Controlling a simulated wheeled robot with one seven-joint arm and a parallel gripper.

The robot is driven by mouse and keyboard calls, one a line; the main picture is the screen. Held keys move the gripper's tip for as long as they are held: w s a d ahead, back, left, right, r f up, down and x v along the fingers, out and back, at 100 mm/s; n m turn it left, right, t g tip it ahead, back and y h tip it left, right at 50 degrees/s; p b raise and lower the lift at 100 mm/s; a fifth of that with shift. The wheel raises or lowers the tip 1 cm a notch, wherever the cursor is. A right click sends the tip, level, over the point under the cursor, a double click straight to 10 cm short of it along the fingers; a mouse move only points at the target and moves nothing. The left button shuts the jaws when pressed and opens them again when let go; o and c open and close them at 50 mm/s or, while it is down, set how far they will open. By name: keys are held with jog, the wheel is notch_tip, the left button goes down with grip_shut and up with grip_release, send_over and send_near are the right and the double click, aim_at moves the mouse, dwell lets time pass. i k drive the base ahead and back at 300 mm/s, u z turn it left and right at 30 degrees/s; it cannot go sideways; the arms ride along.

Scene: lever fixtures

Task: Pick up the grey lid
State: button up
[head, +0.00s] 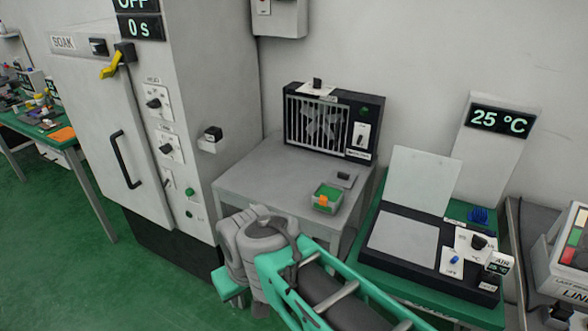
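A small flat grey piece with a dark knob on top, which looks like the grey lid (344,179), lies on the grey table (262,172). It is just behind a small green open box (326,199) that holds something orange. The lid is apart from the box, and the box is uncovered. My arm's grey joint and green link fill the bottom middle, in front of the table. My gripper cannot be made out in this view.
A fan unit with a grille (318,122) stands at the table's back. A tall white SOAK cabinet (130,120) stands left. On the right, a dark-framed plate station (402,241) has a raised pale panel and a 25 °C display (500,121). The table's left part is clear.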

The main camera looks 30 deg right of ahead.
aim_at(339, 178)
jog(key=u, duration=0.1)
jog(key=i, duration=1.7)
jog(key=z, duration=0.2)
